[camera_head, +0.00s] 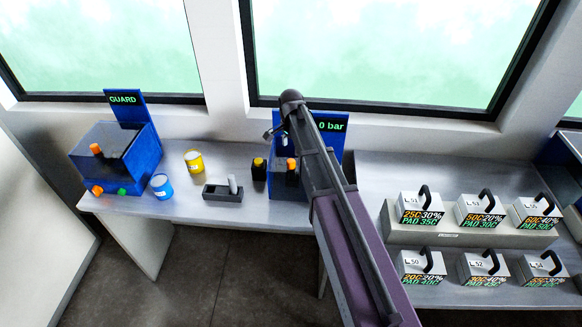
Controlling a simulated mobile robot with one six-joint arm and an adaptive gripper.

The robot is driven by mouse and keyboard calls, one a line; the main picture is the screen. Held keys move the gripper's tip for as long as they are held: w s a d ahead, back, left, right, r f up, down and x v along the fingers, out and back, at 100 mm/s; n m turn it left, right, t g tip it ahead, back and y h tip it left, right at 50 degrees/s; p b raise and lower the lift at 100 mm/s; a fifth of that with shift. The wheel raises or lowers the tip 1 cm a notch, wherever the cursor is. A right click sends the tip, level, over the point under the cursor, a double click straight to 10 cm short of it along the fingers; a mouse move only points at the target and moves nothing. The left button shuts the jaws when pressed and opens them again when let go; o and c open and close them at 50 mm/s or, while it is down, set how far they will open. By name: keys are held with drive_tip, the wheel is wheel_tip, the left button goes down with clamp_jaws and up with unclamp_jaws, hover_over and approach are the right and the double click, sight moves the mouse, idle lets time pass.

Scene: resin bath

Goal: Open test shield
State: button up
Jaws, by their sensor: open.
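A blue station (288,208) with a sign reading "0 bar" (332,126) stands at the back middle of the bench. Its dark top carries an orange knob (291,163). My arm crosses in front of it and hides its right part, so I cannot tell how its shield sits. My gripper (270,133) is open and small in view, above the station's left side, apart from the orange knob.
A yellow pot (194,162), a blue pot (161,186), a black holder (222,194) with a grey piece and a dark yellow-topped bottle (259,170) stand between the stations. Several handled, labelled blocks (421,208) fill the right bench. Windows lie behind.

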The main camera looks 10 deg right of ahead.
sight(291, 161)
drive_tip(key=shift+f+b, duration=3.6)
drive_tip(key=shift+f, duration=0.3)
clamp_jaws()
